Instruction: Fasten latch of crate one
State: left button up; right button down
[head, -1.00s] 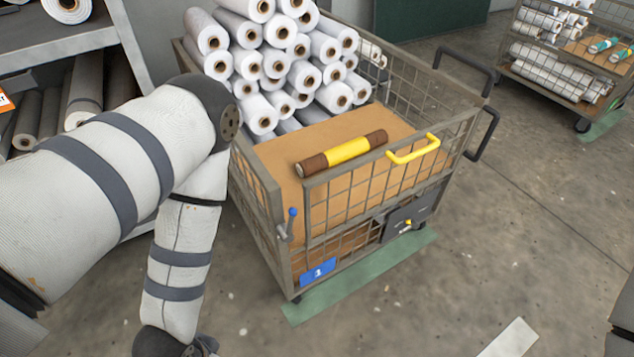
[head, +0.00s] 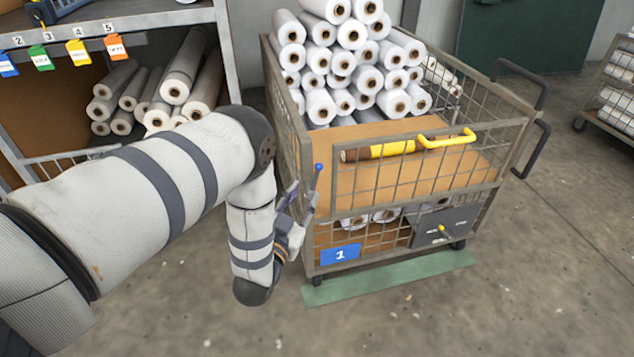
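Crate one (head: 310,235) is a wire-mesh cart with a blue "1" plate (head: 340,255) low on its front. Its front gate (head: 400,180) with a yellow handle (head: 447,138) looks upright. The latch, a small lever with a blue knob (head: 318,167), stands at the front left corner post, knob up. My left gripper (head: 298,205) is just left of that corner, close to the lever below the knob. I cannot tell if it touches. The fingers are small, edge-on and partly hidden by my wrist, so their opening is unclear. My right gripper is out of view.
White rolls (head: 345,65) are stacked in the crate's back. A brown roll with a yellow band (head: 390,149) lies behind the gate. A rack (head: 110,60) with rolls and numbered tags stands left. A green floor strip (head: 390,280) lies under the crate's front. The front floor is clear.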

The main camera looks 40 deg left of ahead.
aim_at(316, 175)
pick_arm(q)
jog(key=b+x, duration=0.1)
jog(key=x, duration=0.7)
grip_shut()
